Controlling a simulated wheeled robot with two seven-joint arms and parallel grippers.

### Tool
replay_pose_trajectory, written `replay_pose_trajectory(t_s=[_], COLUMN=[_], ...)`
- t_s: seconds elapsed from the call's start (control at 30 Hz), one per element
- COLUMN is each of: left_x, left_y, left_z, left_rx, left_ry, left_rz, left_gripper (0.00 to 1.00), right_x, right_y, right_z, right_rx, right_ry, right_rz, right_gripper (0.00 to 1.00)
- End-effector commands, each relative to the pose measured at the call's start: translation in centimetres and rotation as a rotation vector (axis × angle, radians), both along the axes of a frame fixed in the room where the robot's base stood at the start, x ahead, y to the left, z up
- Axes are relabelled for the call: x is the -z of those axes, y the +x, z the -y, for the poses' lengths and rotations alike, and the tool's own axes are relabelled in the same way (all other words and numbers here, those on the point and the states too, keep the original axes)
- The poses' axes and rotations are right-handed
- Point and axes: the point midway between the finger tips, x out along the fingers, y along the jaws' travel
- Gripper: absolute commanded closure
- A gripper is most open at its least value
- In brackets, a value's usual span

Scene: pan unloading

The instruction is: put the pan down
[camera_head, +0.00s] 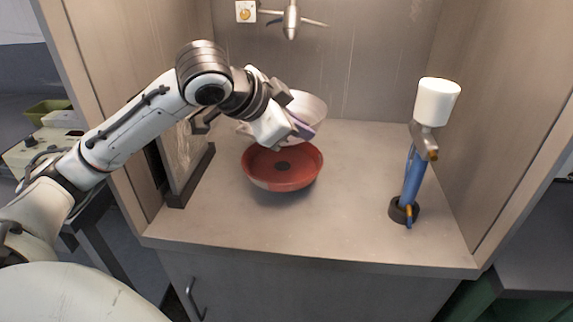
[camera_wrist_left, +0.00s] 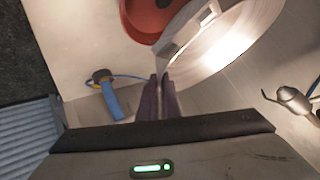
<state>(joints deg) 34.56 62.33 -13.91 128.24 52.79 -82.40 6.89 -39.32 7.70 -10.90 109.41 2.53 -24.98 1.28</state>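A pale grey-white pan (camera_head: 308,106) is at the back of the booth, partly hidden by my left gripper (camera_head: 302,130). The left wrist view shows the inside of this pan (camera_wrist_left: 228,48) large and bright. The fingers of my left gripper (camera_wrist_left: 160,80) are close together at its rim, and seem to pinch it. Whether the pan touches the counter is hidden. A red pan (camera_head: 262,176) with a dark centre sits just in front of it, and shows at the top of the left wrist view (camera_wrist_left: 148,20). My right gripper is not in view.
A spray gun (camera_head: 412,175) with a white cup stands in a black holder at the right of the counter (camera_head: 350,220). A dark-based frame (camera_head: 190,180) stands at the left. A metal nozzle (camera_head: 291,20) is on the back wall. The front middle counter is clear.

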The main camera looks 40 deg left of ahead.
Motion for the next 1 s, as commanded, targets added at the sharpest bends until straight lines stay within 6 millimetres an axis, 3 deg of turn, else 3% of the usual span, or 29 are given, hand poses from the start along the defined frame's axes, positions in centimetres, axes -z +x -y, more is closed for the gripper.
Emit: replay_pose_trajectory(t_s=[0.27,0.63,0.97,1.0], left_x=[4.5,8.9,9.9,10.0], left_y=[-0.3,-0.3,-0.2,-0.3], left_z=[0.1,0.1,0.1,0.1], left_rx=[0.027,0.027,0.026,0.025], left_ry=[0.001,0.000,0.001,0.000], left_rz=[0.004,0.004,0.007,0.002], left_gripper=[1.00,1.00,1.00,0.91], right_x=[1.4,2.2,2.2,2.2], right_y=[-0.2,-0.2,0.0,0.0], right_z=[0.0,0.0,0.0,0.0], right_rx=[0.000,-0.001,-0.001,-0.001], right_ry=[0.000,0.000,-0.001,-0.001], right_rz=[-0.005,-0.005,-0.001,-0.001], right_gripper=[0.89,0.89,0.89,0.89])
